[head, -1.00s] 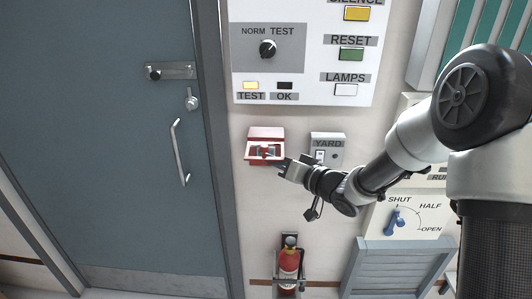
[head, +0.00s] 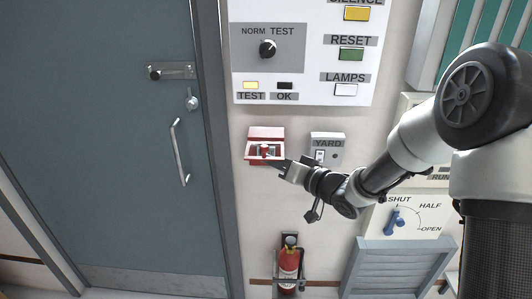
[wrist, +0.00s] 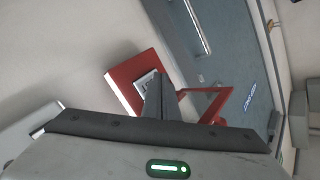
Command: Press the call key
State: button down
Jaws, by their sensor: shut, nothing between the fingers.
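A red box (head: 265,135) is fixed to the wall right of the door. It also shows in the wrist view (wrist: 128,82), with a pale panel inside and a red frame (wrist: 212,103) standing out from it. I take this for the call key's housing; no label on it is legible. A small red part (head: 265,150) shows in its lower half in the head view. My gripper (head: 279,163) is shut and empty at the box's lower right. In the wrist view its fingers (wrist: 153,90) reach in front of the pale panel and hide part of it. Contact cannot be told.
A grey YARD switch box (head: 328,144) sits just right of the red box. A white panel (head: 300,85) with a knob and coloured keys is above. A blue-grey door (head: 110,110) stands left, a fire extinguisher (head: 289,263) below, and a blue SHUT/OPEN lever (head: 397,220) lower right.

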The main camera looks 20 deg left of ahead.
jog(key=shift+s, duration=0.2)
jog(key=s, duration=0.2)
jog(key=s+d, duration=0.1)
jog(key=s, duration=0.2)
jog(key=shift+d, duration=0.1)
dwell(0.4)
dwell(0.4)
